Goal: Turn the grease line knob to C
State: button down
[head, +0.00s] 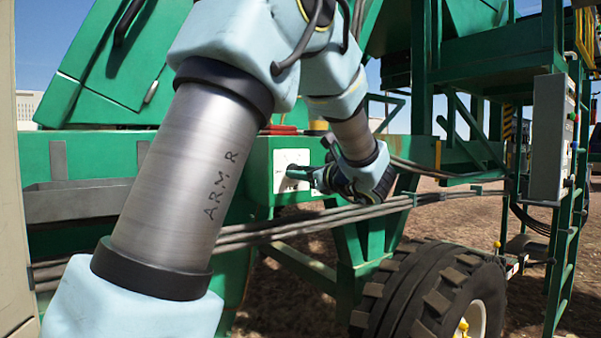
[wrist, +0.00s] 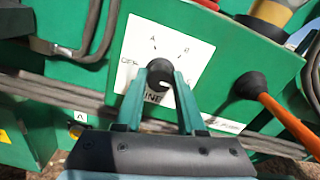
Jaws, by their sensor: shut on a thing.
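The black grease line knob (wrist: 158,70) sits on a white plate (wrist: 194,30) on a green box, seen in the wrist view. The letters A and B and the word OFF are readable around it. The C position is not clearly readable, near my right finger. My gripper (wrist: 161,82) is shut on the knob, one teal finger on each side. A small pale mark shows on the knob's lower right. In the head view the plate (head: 291,158) faces my gripper (head: 303,174), and the knob is hard to make out between the fingers.
An orange lever with a black end (wrist: 275,98) stands close to the right of my gripper in the wrist view. Grey pipes (head: 290,222) run below the box. A large tyre (head: 430,290) is lower right, and a grey cabinet (head: 548,135) is farther right.

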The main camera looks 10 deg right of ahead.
jog(key=c, duration=0.5)
grip_release()
jog(key=v, duration=1.1)
jog(key=shift+b, duration=0.45)
jog(key=shift+w, duration=0.1)
